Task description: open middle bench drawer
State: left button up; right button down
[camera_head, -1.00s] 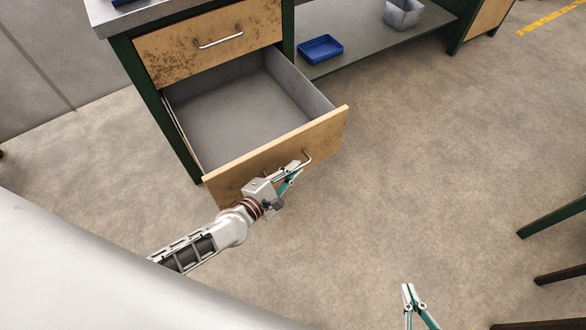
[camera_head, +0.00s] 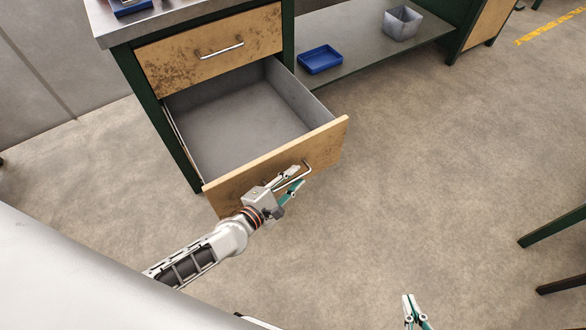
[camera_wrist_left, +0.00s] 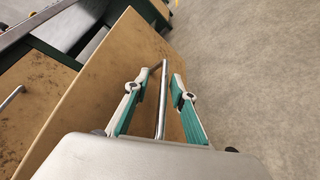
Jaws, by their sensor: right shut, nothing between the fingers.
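The middle bench drawer (camera_head: 262,168) is pulled far out below the top drawer, with its grey inside empty. Its wooden front has a metal bar handle (camera_head: 308,167); the handle (camera_wrist_left: 163,85) also shows in the left wrist view. My left gripper (camera_head: 299,178) is at the drawer front. Its fingers (camera_wrist_left: 164,85) are spread apart on either side of the handle bar, with gaps, so it is open around the bar and not clamped. My right gripper (camera_head: 409,298) is shut and empty, low in the head view over the floor, away from the drawer.
The closed top drawer (camera_head: 175,60) has its own handle. A blue tray (camera_head: 320,60) and a grey bin (camera_head: 402,24) stand on the lower shelf at right. Dark green legs (camera_head: 552,224) stand at the right edge. The floor (camera_head: 430,160) right of the drawer is clear.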

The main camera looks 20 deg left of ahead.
pick_arm(q)
jog(key=r, duration=0.7)
jog(key=shift+w, duration=0.2)
jog(key=shift+s+a+r, duration=0.15)
jog(key=shift+r, duration=0.15)
jog(key=shift+s+r, duration=0.1)
jog(key=shift+r, duration=0.8)
